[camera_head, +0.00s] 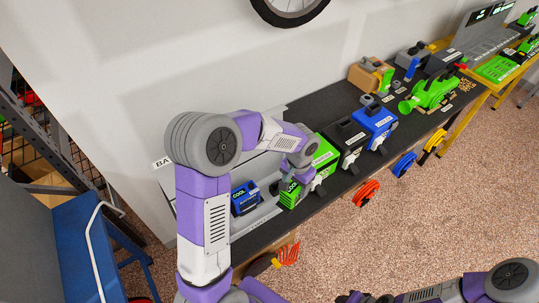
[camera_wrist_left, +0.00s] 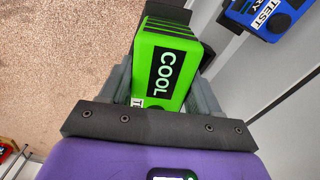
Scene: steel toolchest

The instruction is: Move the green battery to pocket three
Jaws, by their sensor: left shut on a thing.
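The green battery (camera_head: 289,198), with a "COOL" label, is between the fingers of my left gripper (camera_head: 296,178), which is shut on it. The left wrist view shows the green battery (camera_wrist_left: 168,65) between both fingers of the left gripper (camera_wrist_left: 165,95), label facing the camera. My arm hides much of the fixture, and I cannot make out pocket three. My right gripper (camera_head: 366,298) is partly cut off at the bottom edge.
Green (camera_head: 324,152), black (camera_head: 347,139) and blue (camera_head: 375,123) tools stand close on the right along the dark bench (camera_head: 285,224). Orange (camera_head: 366,192) and blue (camera_head: 403,164) items hang at its front. A blue cart (camera_head: 78,248) is at left.

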